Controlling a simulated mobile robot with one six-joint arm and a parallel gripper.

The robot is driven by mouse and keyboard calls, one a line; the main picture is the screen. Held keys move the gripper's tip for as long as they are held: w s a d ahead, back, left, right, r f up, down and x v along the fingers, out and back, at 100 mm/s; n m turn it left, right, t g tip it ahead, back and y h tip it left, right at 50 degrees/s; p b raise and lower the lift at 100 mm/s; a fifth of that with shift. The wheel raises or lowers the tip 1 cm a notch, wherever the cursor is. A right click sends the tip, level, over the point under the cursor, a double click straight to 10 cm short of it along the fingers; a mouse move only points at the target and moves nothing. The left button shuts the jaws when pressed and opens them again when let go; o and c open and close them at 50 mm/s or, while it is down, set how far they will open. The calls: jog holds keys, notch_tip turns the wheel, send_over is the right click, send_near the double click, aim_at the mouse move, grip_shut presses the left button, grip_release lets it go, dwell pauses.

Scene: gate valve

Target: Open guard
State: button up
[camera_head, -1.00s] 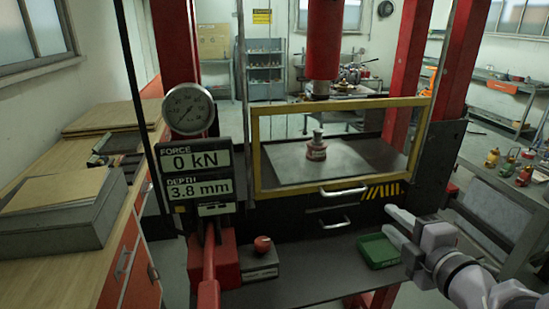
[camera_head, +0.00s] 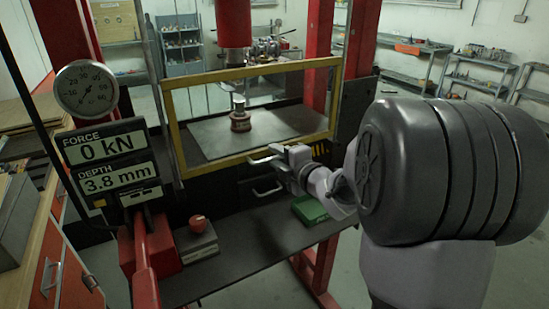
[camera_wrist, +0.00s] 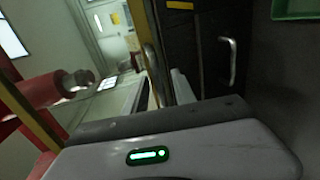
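The guard is a clear panel in a yellow frame (camera_head: 173,125) across the front of the press, and it is down. Its lower handle (camera_head: 260,160) is at the bottom edge. Behind it, a small red-based part (camera_head: 240,119) stands on the press plate. My gripper (camera_head: 281,154) is right at the guard handle, at its right end. In the wrist view, the yellow frame (camera_wrist: 28,112) runs along the left and the grey handle (camera_wrist: 153,62) lies just ahead of the fingers (camera_wrist: 157,92). The fingers look apart. I cannot tell whether they touch the handle.
A drawer handle (camera_head: 267,190) sits below the guard. A green tray (camera_head: 309,209) and a box with a red button (camera_head: 198,224) rest on the front shelf. The readout (camera_head: 113,163) shows 0 kN and 3.8 mm. A red lever (camera_head: 144,258) stands at left.

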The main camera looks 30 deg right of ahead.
grip_shut()
dwell(1.4)
